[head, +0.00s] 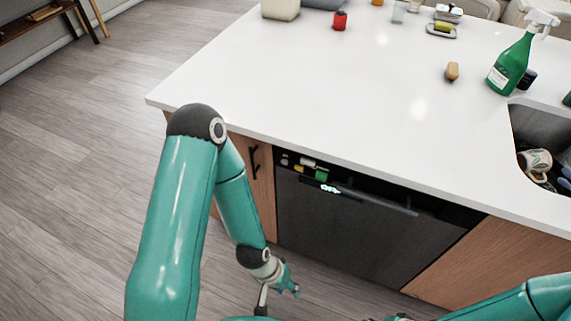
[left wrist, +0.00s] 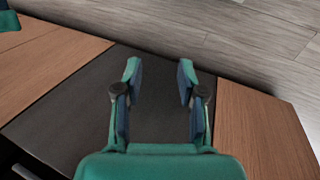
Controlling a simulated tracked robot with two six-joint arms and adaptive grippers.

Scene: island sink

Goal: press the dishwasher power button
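The dishwasher (head: 350,235) is a dark built-in front below the white counter, and its door is shut. Its dark top strip holds a small round button (head: 284,160), several coloured labels and a lit display (head: 328,188). I cannot tell for sure which mark is the power button. My left gripper (head: 288,286) hangs low in front of the dishwasher's lower left part, well below the strip. In the left wrist view my left gripper (left wrist: 158,75) is open and empty, with the dark dishwasher front (left wrist: 60,100) behind it. My right gripper is out of view.
The white counter (head: 300,100) overhangs the dishwasher. Wooden cabinets stand at its left (head: 262,200) and right (head: 465,262); the left one has a dark handle (head: 254,160). A green spray bottle (head: 511,65) and a sink (head: 540,125) with dishes are at the right. Floor at left is clear.

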